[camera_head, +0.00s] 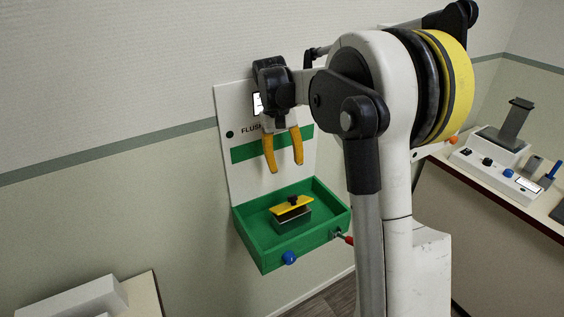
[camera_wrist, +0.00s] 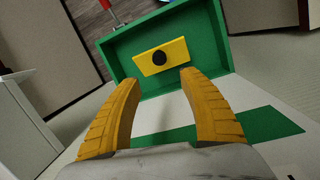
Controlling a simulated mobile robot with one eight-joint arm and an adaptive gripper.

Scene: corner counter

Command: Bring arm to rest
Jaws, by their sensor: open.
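My gripper (camera_head: 283,152) has two yellow fingers, spread apart and empty. In the head view it hangs pointing down in front of the white back panel (camera_head: 226,128), above the green tray (camera_head: 243,224). In the wrist view my gripper (camera_wrist: 158,105) frames the green tray (camera_wrist: 207,40) between and beyond its fingers. A yellow plate with a black knob (camera_head: 290,206) sits on a dark block inside the tray, apart from the fingers. The yellow plate also shows in the wrist view (camera_wrist: 174,51).
A blue knob (camera_head: 288,258) and a red-tipped lever (camera_head: 346,239) stick out from the tray. A counter (camera_head: 479,190) at the right holds a grey-white device (camera_head: 494,146) and small items. A white box (camera_head: 82,298) stands at lower left. The wall is close behind the panel.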

